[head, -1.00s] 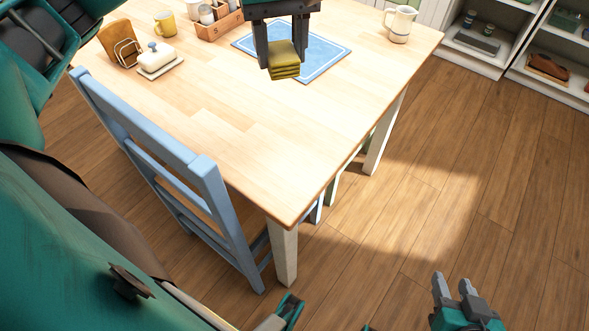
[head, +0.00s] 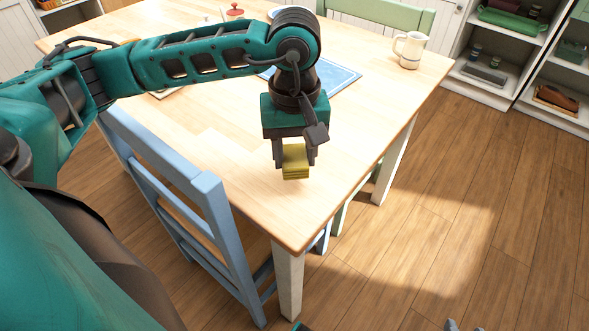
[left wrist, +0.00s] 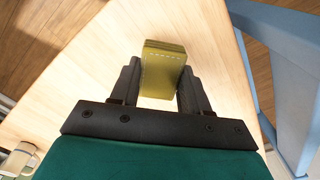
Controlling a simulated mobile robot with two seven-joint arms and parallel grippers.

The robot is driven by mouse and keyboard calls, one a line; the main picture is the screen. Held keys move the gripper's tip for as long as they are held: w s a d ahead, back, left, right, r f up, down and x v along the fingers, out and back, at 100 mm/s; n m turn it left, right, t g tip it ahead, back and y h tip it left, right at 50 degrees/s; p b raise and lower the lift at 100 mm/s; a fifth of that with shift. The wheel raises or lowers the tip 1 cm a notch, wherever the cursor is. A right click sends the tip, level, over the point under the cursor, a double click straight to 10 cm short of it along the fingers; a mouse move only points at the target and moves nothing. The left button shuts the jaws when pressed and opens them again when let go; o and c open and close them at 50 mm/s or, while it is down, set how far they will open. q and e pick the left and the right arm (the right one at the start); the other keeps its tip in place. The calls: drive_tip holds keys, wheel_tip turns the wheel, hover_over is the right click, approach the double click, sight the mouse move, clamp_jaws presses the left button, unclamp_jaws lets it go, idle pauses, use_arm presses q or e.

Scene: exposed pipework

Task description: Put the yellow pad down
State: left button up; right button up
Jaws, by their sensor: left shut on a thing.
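The yellow pad (head: 295,161) looks like a small stack of folded layers. My left gripper (head: 294,158) is shut on it and points down over the near right part of the wooden table (head: 225,160). In the left wrist view the pad (left wrist: 163,68) sits between the two dark fingers (left wrist: 158,88), with the table top behind it. I cannot tell for sure whether its underside touches the table. Of my right gripper, only what seem to be its fingertips (head: 463,326) show at the bottom edge, too little to tell its state.
A blue mat (head: 338,77) lies behind my left arm, partly hidden. A cream jug (head: 410,49) stands at the table's far right. A blue chair (head: 190,195) is at the near side, a green chair (head: 385,17) at the far side. The near table top is clear.

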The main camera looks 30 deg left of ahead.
sight(295, 169)
use_arm(q)
drive_tip(key=shift+f+b, duration=0.4)
drive_tip(key=shift+f, duration=1.75)
drive_tip(key=shift+f, duration=0.15)
drive_tip(key=o, duration=0.9)
drive_tip(key=shift+o, duration=0.2)
drive_tip(key=shift+r, duration=0.25)
wheel_tip(295, 169, up, 12)
drive_tip(key=shift+f+p, duration=0.1)
drive_tip(key=shift+p, duration=1.05)
